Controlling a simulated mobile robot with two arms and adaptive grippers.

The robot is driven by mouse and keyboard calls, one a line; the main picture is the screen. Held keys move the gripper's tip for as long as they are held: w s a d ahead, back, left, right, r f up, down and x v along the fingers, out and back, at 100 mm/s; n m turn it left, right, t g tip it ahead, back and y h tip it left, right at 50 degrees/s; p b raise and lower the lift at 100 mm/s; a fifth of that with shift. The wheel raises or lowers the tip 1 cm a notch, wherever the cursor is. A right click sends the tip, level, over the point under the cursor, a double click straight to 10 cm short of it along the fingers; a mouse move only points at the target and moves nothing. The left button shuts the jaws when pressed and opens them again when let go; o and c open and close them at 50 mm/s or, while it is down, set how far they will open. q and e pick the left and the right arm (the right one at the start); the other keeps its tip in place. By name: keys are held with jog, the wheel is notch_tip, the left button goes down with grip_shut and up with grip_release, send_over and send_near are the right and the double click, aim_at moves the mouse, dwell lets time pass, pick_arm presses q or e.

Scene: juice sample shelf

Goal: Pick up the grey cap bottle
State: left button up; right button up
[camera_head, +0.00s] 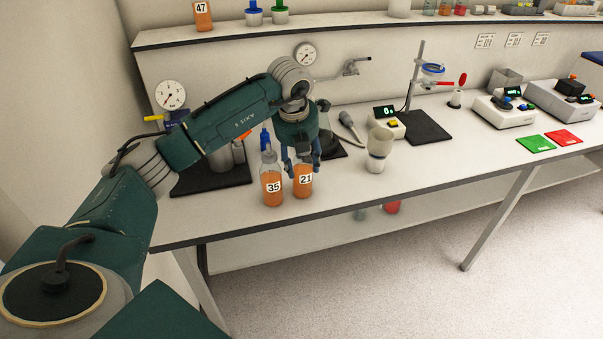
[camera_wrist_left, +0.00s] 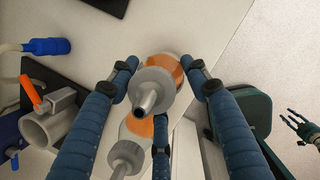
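Two clear bottles of orange juice stand at the near table edge. Bottle 21 (camera_head: 302,188) is under my left gripper (camera_head: 301,166), its top hidden by the fingers in the head view. Bottle 35 (camera_head: 271,193) stands just left of it. In the left wrist view, a bottle's grey cap (camera_wrist_left: 152,91) shows between the spread blue fingers of the left gripper (camera_wrist_left: 157,66). The gripper is open, pointing down around this bottle's top. A second grey cap (camera_wrist_left: 125,160) shows beside it. My right gripper (camera_wrist_left: 300,127) appears at the wrist view's right edge, fingers spread, away from the bottles.
A beige-topped container (camera_head: 379,145) stands right of the bottles. A pipette-like tool (camera_head: 348,124) and a black pad (camera_head: 427,127) are behind. The raised shelf (camera_head: 350,28) runs along the back. Table space right of the container is clear near the front.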

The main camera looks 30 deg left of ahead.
pick_arm(q)
jog(key=c, duration=0.5)
jog(key=shift+r, duration=0.15)
